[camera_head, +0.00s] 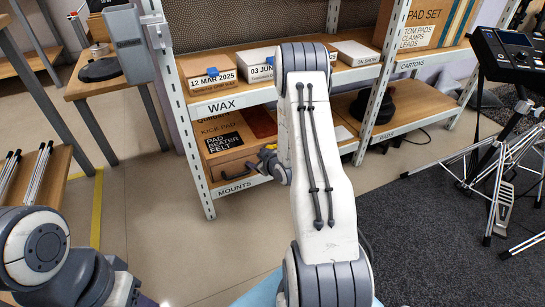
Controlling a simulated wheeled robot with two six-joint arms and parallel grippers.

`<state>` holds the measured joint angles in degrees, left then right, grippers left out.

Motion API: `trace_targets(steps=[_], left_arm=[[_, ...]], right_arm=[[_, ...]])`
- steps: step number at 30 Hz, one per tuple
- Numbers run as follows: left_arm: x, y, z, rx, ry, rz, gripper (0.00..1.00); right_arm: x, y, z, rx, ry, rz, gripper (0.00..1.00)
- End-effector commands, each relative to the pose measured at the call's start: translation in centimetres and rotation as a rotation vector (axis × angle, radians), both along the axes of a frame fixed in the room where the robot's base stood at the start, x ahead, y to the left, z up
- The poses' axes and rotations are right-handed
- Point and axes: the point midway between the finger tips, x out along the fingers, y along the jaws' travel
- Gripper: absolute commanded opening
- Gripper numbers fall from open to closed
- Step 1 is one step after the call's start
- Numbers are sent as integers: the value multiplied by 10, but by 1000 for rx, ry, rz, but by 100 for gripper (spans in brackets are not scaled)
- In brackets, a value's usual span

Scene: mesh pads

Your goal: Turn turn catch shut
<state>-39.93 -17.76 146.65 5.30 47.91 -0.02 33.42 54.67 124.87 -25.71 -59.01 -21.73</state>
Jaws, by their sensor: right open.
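No part in view can be clearly told as the turn catch. A grey box-like fitting (127,42) is fixed at the shelf's left upright, with a small bracket on its right side. My right gripper (258,164) is open in front of the lower shelf, close to the pad beater felt carton (222,146). My right arm hides part of it and the shelf middle. My left arm shows at the lower left, its gripper out of view.
The white metal shelf (238,98) stands ahead with boxes on two levels. A wooden side table (90,88) stands at the left. Chrome stands and a drum module (510,48) stand at the right on dark carpet (430,240). The tiled floor ahead is clear.

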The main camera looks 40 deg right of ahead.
Motion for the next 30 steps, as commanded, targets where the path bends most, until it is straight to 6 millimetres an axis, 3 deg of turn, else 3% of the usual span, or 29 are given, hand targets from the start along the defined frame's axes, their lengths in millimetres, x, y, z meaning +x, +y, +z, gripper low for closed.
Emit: trace_targets(steps=[1, 6, 12, 15, 20, 30], left_arm=[[0, 0, 0, 0, 0, 0, 50], [0, 0, 0, 0, 0, 0, 50], [0, 0, 0, 1, 1, 0, 50], [0, 0, -2, 1, 1, 0, 50], [0, 0, -12, 0, 0, 0, 50], [0, 0, -44, 1, 1, 0, 50]], right_arm=[[-9, -17, -20, -7, -64, -9, 72], [-37, -47, -45, -58, -310, -33, 72], [-71, -60, -54, -96, -485, -83, 72], [-76, -62, -55, -104, -518, -93, 72], [-60, -66, -56, -109, -529, -91, 72], [1, -79, -57, -108, -528, -92, 72]])
